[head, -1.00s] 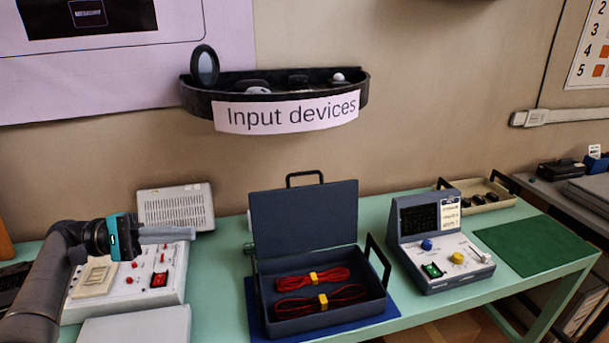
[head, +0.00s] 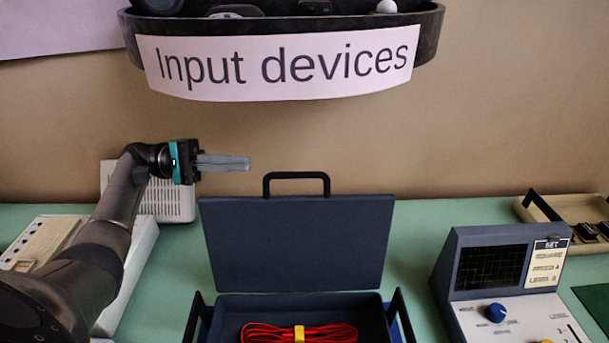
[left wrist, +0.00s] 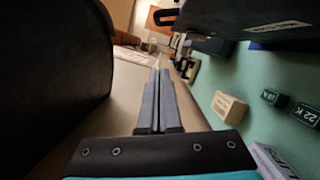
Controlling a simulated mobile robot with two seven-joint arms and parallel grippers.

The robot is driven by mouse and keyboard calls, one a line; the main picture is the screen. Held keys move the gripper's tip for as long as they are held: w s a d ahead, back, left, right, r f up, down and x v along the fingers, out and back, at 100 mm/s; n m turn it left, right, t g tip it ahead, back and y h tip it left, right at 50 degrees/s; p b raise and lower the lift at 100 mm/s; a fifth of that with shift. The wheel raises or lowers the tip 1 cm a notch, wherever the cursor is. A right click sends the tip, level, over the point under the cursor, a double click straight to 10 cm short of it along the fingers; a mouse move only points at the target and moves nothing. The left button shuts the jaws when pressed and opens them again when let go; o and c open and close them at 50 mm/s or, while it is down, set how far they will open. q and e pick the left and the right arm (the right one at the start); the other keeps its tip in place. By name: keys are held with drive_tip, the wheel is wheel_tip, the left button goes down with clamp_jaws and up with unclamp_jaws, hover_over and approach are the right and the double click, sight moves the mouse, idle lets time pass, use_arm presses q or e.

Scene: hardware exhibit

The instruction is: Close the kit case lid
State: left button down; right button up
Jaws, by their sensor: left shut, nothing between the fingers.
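The dark blue kit case (head: 310,305) stands on the green table with its lid (head: 295,245) raised upright and a black handle (head: 296,178) on the lid's top edge. A red cable bundle (head: 268,333) with a yellow tie lies inside. My left gripper (head: 248,163) is shut and empty, pointing right, above and to the left of the lid, apart from it. In the left wrist view its fingers (left wrist: 157,75) are together, with the lid (left wrist: 235,18) at upper right. The case's front is cut off in the head view. My right gripper is not in view.
A wall shelf labelled "Input devices" (head: 280,62) hangs above the case. A console with a screen (head: 490,275) stands to the right, a beige tray (head: 570,212) behind it. A white device (head: 130,265) is at left, under my left arm.

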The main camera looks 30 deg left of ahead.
use_arm(q)
drive_tip(key=d+r+p, duration=0.2)
drive_tip(key=d, duration=0.9)
drive_tip(key=shift+w+d+p, duration=0.15)
drive_tip(key=shift+d+p, duration=0.05)
drive_tip(key=shift+p, duration=0.1)
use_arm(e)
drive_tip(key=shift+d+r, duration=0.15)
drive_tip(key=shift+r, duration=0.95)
use_arm(q)
drive_tip(key=shift+d+r, duration=0.1)
drive_tip(key=shift+d, duration=0.05)
